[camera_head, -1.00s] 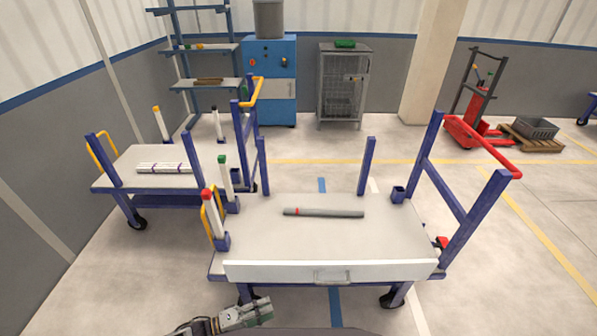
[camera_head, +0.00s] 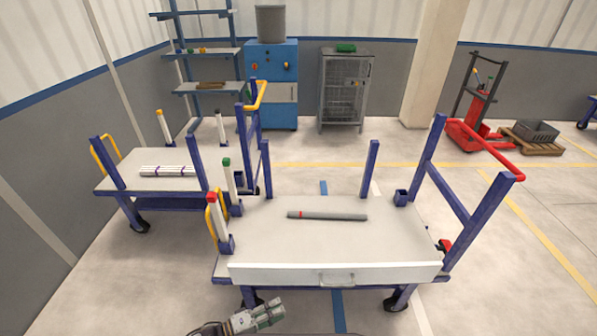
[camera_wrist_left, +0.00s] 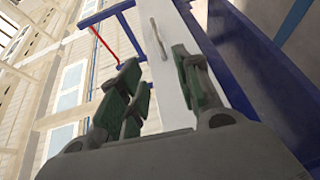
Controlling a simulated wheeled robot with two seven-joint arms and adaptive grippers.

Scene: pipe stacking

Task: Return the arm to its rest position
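My left gripper (camera_head: 268,315) shows at the bottom of the head view, low in front of the near trolley (camera_head: 335,273) and apart from it. In the left wrist view its green-padded fingers (camera_wrist_left: 158,88) stand apart with nothing between them, so it is open. A grey pipe with a red band (camera_head: 328,216) lies on the near trolley's top. My right gripper is in neither view.
The near trolley has blue posts and upright pipes with red (camera_head: 219,218) and green (camera_head: 230,182) caps at its left. A second trolley (camera_head: 130,180) with white pipes (camera_head: 167,171) stands behind left. A red pallet truck (camera_head: 470,138) stands at the back right.

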